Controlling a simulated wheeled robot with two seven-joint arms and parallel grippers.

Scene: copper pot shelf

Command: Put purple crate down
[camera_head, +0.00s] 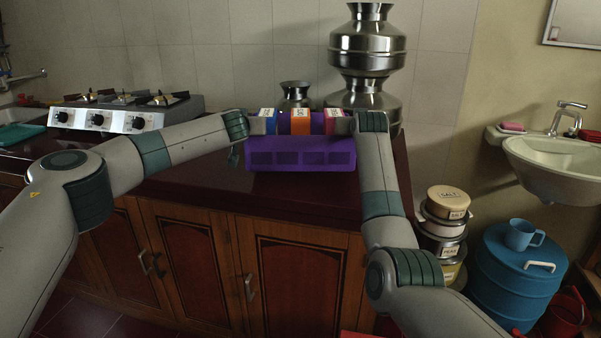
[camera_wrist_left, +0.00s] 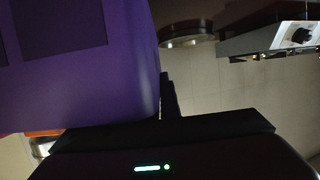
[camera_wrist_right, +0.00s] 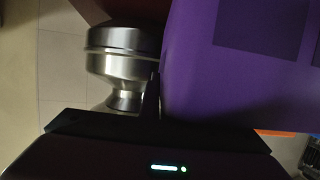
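The purple crate (camera_head: 300,160) is over the dark red counter (camera_head: 210,187), between my two grippers. In the left wrist view, a dark finger lies along the crate's wall (camera_wrist_left: 80,85). The right wrist view shows the same at the other end (camera_wrist_right: 240,75). The inner fingers are hidden. Whether the crate's base touches the counter is unclear.
Stacked steel pots (camera_head: 368,60) stand behind the crate at the right, with a smaller steel pot (camera_head: 296,95) behind it. A gas stove (camera_head: 120,112) is at the left. Bare counter lies left of and in front of the crate.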

